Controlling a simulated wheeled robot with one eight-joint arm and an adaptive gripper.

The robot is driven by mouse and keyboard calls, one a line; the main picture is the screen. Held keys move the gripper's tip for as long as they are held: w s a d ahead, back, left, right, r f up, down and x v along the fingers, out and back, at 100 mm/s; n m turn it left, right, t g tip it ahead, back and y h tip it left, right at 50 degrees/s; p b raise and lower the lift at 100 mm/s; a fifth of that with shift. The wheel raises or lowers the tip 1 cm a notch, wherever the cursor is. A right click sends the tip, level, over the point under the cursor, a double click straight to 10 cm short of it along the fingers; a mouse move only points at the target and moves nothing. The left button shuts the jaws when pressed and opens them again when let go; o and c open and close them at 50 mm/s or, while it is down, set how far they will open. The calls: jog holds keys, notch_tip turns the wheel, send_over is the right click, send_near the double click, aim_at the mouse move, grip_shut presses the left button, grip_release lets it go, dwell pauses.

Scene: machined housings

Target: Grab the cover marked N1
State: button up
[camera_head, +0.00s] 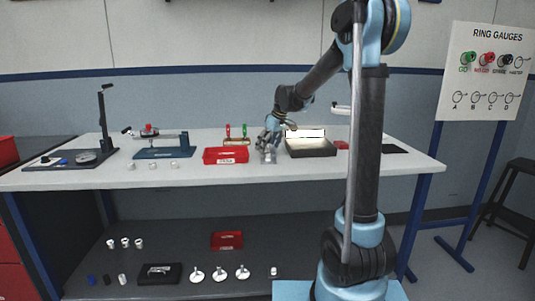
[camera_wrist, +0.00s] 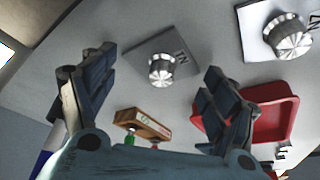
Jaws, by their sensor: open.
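My gripper (camera_head: 268,142) is low over the table, between the red tray and the dark tray. In the wrist view my gripper (camera_wrist: 160,80) is open, with its two blue fingers apart and nothing between them. A grey square plate with a round silver knob, the cover that appears marked N1 (camera_wrist: 136,56), lies beyond the fingertips, between them in the picture. Its mark reads upside down. A second, lighter plate with a silver knob (camera_wrist: 287,36) is at the upper right; its mark is only partly legible. In the head view my gripper largely hides the covers.
A red tray (camera_head: 226,158) stands just left of my gripper, and a dark tray (camera_head: 311,151) to its right. A wooden rack (camera_wrist: 143,123) with red and green handles is close by. Gauge stands (camera_head: 101,120) stand at the left. Small parts lie along the front.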

jog(key=c, duration=1.2)
jog(key=shift+s, duration=0.1)
